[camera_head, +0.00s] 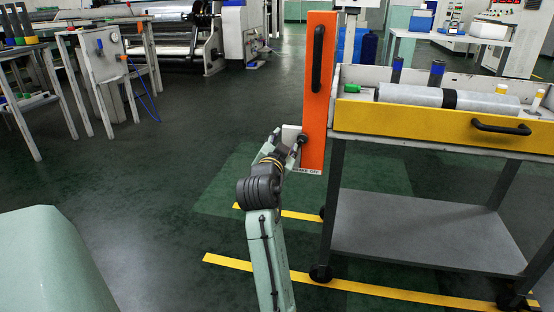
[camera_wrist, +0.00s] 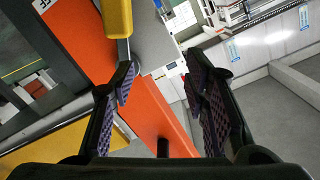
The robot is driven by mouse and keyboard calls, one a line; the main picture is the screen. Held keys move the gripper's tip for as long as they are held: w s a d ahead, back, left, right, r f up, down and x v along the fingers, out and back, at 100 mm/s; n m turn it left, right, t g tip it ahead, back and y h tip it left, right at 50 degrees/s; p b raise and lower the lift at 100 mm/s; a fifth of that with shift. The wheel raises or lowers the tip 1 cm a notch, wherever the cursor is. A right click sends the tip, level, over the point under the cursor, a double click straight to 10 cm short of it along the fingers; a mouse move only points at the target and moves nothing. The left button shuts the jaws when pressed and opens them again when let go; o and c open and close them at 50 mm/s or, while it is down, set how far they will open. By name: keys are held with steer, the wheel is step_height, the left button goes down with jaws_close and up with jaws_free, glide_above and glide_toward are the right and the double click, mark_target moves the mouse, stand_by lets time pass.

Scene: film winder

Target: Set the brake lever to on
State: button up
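An orange upright panel (camera_head: 318,95) with a black handle stands at the left end of the cart. A small label (camera_head: 306,171) sits at its lower edge; its words are too small to read surely. My gripper (camera_head: 299,141) is at the panel's lower left side. In the wrist view my gripper (camera_wrist: 162,78) is open with nothing between its fingers. A yellow grip on a metal shaft, which looks like the brake lever (camera_wrist: 118,18), lies just beyond the left fingertip; whether they touch is unclear. The lever cannot be made out in the head view.
The cart's yellow drawer front (camera_head: 430,128) with a black handle is right of the panel. A grey roll (camera_head: 445,97) lies above it. A grey shelf (camera_head: 425,232) is below. Dark floor is free to the left.

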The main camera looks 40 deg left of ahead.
steer(key=v, duration=0.7)
steer(key=shift+s+d+f+p, duration=0.25)
steer(key=shift+s+f+p, duration=0.1)
steer(key=shift+f, duration=0.1)
stand_by(0.8)
